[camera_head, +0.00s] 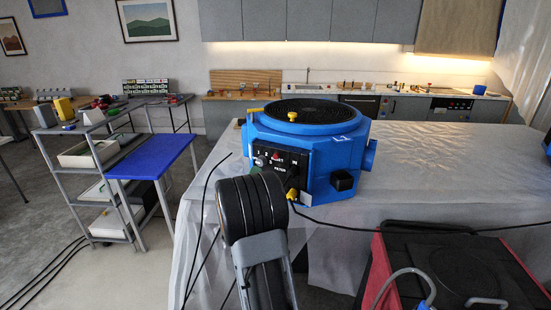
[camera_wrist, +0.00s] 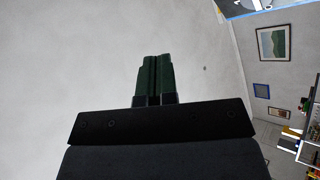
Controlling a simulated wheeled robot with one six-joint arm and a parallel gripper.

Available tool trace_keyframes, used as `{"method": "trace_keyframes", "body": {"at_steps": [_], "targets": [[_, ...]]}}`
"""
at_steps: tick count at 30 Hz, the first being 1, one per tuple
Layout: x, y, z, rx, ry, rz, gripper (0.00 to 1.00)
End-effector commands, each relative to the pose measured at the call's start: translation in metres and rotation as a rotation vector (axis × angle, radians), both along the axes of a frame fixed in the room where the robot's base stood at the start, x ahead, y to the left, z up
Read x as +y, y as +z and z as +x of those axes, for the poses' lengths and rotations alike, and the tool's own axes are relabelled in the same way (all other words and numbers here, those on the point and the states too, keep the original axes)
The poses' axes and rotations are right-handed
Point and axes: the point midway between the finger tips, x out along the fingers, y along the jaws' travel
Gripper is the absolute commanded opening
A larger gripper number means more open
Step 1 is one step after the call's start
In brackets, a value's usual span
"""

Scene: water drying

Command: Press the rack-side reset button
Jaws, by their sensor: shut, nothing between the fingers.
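A blue drum-shaped machine (camera_head: 318,130) with a round black grille on top stands on the covered table in the head view. Its black front panel (camera_head: 282,163) carries several small controls, one of them red (camera_head: 276,156). I cannot tell which control, if any, is the rack-side reset button. My arm rises in front of the machine and hides part of its lower front. My gripper (camera_wrist: 155,58) is shut and empty in the wrist view, its dark green fingers together against a pale surface. I cannot make out the gripper clearly in the head view.
A grey shelf rack (camera_head: 95,190) with trays and a blue side table (camera_head: 152,158) stand at left. A red-sided black unit (camera_head: 462,268) is at lower right. Black cables run around the machine. The table (camera_head: 430,160) right of the machine is clear.

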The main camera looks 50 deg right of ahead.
Motion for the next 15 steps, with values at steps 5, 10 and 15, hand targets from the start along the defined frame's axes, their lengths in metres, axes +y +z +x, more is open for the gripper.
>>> {"method": "trace_keyframes", "body": {"at_steps": [5,10,15], "targets": [[-0.001,0.000,0.000,0.000,0.001,0.001,0.00],[-0.013,0.001,0.003,0.000,-0.001,0.000,0.00],[-0.033,0.002,0.007,0.000,-0.001,0.000,0.00]]}}
